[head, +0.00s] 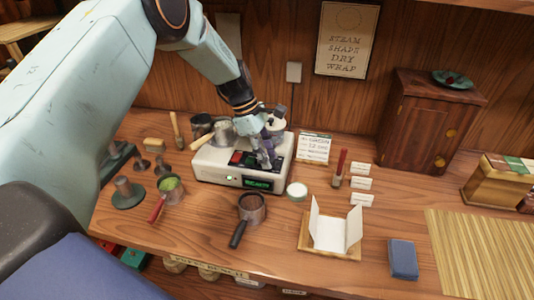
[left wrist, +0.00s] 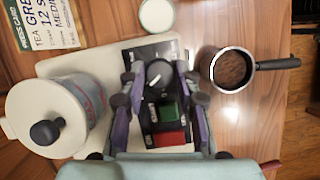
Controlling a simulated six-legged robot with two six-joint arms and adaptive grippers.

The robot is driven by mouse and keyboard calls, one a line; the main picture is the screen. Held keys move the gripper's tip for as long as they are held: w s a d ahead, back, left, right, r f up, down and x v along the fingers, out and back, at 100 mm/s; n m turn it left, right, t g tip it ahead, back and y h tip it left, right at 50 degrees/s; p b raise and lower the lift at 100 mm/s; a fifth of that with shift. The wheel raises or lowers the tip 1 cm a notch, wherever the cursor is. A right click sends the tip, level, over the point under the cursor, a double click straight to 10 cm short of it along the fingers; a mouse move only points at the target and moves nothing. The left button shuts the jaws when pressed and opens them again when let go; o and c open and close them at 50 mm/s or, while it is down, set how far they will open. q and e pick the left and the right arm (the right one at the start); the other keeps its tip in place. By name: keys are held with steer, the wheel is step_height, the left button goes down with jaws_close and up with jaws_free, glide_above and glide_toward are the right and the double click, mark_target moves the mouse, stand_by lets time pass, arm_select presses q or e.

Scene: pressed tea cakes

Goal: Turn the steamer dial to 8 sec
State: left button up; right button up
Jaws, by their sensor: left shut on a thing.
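The steamer (head: 212,164) is a pale box on the wooden counter, with a black panel, red and green buttons and a lit green display (head: 259,184). The display text is too small to read surely. My left gripper (head: 267,162) reaches down onto the panel. In the left wrist view its fingers stand on both sides of the dial (left wrist: 158,74), a dark knob with a white mark, and are shut on it. The dial's scale is partly hidden by the fingers and cannot be read. The green button (left wrist: 169,110) and red button (left wrist: 169,138) lie just below the dial.
A lidded metal pot (left wrist: 62,115) stands on the steamer beside the gripper. A handled cup of brown tea (head: 251,209), a cup of green leaves (head: 171,188) and a white round tin (head: 297,190) stand close by. A card reading 12 sec (head: 314,148) stands behind.

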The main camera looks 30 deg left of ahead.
arm_select(q)
steer(key=shift+f+m, duration=0.1)
steer(key=shift+m, duration=0.5)
steer(key=o, duration=1.1)
steer(key=shift+o, duration=0.2)
steer(key=v, duration=1.2)
steer(key=shift+w, duration=0.25)
